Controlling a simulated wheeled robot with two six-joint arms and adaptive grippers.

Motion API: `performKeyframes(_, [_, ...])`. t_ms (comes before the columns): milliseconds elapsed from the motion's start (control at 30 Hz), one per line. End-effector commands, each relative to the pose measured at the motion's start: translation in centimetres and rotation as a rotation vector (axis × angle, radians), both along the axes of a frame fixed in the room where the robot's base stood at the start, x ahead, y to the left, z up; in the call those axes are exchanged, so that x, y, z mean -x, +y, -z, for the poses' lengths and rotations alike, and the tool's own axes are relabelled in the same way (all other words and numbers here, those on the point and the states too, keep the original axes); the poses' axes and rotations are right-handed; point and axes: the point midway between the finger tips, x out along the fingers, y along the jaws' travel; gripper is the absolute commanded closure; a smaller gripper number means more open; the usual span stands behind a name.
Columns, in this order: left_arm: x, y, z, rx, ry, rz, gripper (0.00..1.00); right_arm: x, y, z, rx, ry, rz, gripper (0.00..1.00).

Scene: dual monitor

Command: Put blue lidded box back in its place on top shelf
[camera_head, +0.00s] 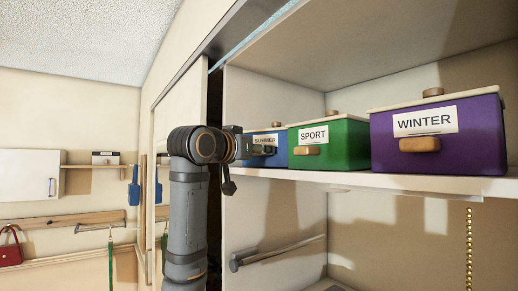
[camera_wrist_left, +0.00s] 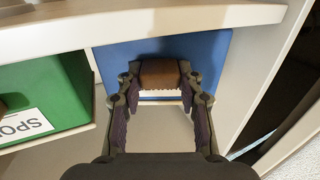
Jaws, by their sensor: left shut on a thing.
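The blue lidded box (camera_head: 279,137) is at the left end of the top shelf (camera_head: 370,180), left of the green SPORT box. Its label is partly hidden by my left gripper (camera_head: 262,149). In the left wrist view the box's blue front (camera_wrist_left: 213,55) is straight ahead. There my left gripper (camera_wrist_left: 160,82) has its two fingers on either side of the box's brown handle (camera_wrist_left: 159,73) and is shut on it. The box appears level, with its lower edge close to the shelf board. My right gripper is not in view.
The green SPORT box (camera_head: 345,145) and purple WINTER box (camera_head: 455,140) stand to the right on the same shelf. In the left wrist view, a pale side panel (camera_wrist_left: 262,70) is close beside the blue box. A rail (camera_head: 275,254) is below the shelf.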

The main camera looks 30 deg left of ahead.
Motion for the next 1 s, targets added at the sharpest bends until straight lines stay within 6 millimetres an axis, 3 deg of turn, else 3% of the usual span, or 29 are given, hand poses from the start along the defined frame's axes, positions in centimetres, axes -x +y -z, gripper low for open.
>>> performKeyframes(300, [0.0, 0.0, 0.4, 0.0, -0.003, 0.0, 1.0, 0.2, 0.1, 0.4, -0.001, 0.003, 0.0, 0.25])
performKeyframes(333, [0.0, 0.0, 0.4, 0.0, -0.001, 0.0, 0.62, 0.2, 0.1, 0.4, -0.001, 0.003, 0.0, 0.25])
performKeyframes(500, [0.0, 0.0, 0.3, 0.0, -0.001, 0.0, 0.4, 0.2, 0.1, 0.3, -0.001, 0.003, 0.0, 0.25])
performKeyframes(833, [0.0, 0.0, -0.3, 0.001, -0.001, 0.0, 0.4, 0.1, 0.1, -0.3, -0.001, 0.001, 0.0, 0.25])
performKeyframes(1000, [3.1, 0.0, 0.7, -0.001, -0.006, -0.001, 0.4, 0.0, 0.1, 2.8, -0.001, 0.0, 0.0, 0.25])
